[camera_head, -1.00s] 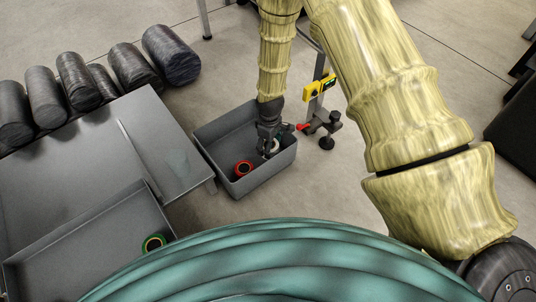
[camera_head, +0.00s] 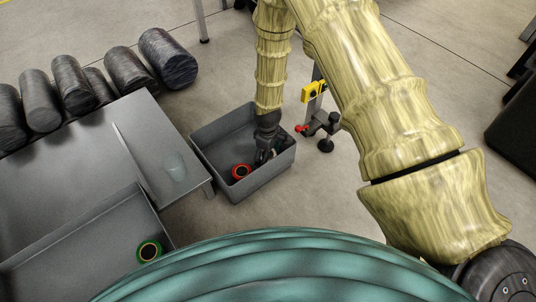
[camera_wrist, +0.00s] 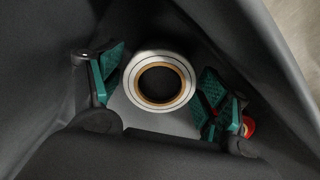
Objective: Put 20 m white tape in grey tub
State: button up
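The roll of white tape (camera_wrist: 159,80) has a tan core and is seen face-on inside the grey tub (camera_head: 233,189). In the wrist view it lies between the teal pads of my gripper (camera_wrist: 161,88). The fingers are spread on either side of it, and a gap shows at least on the right. In the head view my gripper (camera_head: 266,153) reaches down into the tub. Only a small pale bit of the white tape shows there, mostly hidden by the fingers. I cannot tell whether the tape rests on the tub floor.
A green roll (camera_head: 149,250) sits in a grey tray (camera_head: 75,238) on the left. Dark cylinders (camera_head: 167,58) line the table's far side.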

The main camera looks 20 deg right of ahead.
dwell(0.4)
notch_tip(320, 180, up, 12)
jog(key=p, duration=0.7)
jog(key=shift+r, duration=0.15)
